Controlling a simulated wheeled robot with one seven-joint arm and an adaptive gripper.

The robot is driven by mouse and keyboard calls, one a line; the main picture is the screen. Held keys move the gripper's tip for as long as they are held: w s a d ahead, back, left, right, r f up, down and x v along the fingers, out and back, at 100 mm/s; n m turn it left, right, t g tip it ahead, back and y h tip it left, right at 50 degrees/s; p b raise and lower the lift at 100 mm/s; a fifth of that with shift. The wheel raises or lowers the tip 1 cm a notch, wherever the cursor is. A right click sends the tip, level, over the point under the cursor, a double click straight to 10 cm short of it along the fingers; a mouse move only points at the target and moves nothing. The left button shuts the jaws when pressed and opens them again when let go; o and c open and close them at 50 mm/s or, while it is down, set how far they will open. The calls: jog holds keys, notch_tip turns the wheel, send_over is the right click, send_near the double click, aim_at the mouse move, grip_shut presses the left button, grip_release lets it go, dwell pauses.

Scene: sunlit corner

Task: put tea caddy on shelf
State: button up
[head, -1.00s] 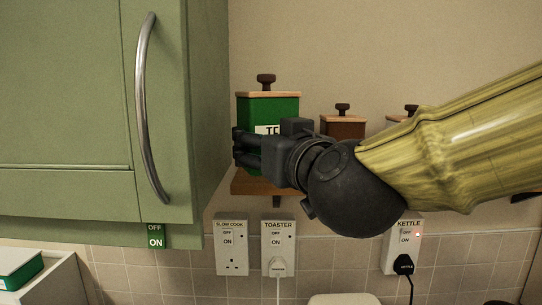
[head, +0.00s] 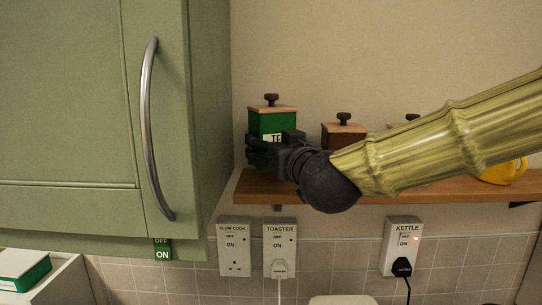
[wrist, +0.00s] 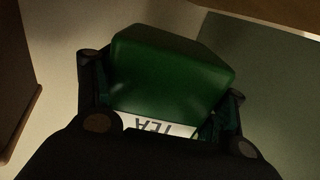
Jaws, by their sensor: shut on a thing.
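The tea caddy (head: 272,122) is green with a wooden lid, a dark knob and a white label. It is upright at the left end of the wooden shelf (head: 440,188) in the head view. My gripper (head: 262,150) is shut on its lower body and hides its base, so I cannot tell whether it touches the shelf. In the wrist view the green caddy (wrist: 170,72) sits between the two fingers, with its label upside down.
A brown canister (head: 343,134) stands right of the caddy, with another lid (head: 405,126) partly behind my arm. A yellow object (head: 504,172) is at the shelf's right. The green cupboard (head: 90,110) is close on the left. Sockets are below.

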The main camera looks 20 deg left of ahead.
jog(key=shift+w+a, duration=0.1)
jog(key=shift+w, duration=0.3)
jog(key=shift+s+f+p, duration=0.1)
jog(key=shift+f+p, duration=0.5)
jog(key=shift+f, duration=0.05)
jog(key=shift+f+p, duration=0.4)
jog(key=shift+f, duration=0.65)
jog(key=shift+f, duration=0.2)
jog(key=o, duration=1.4)
jog(key=shift+c, duration=0.2)
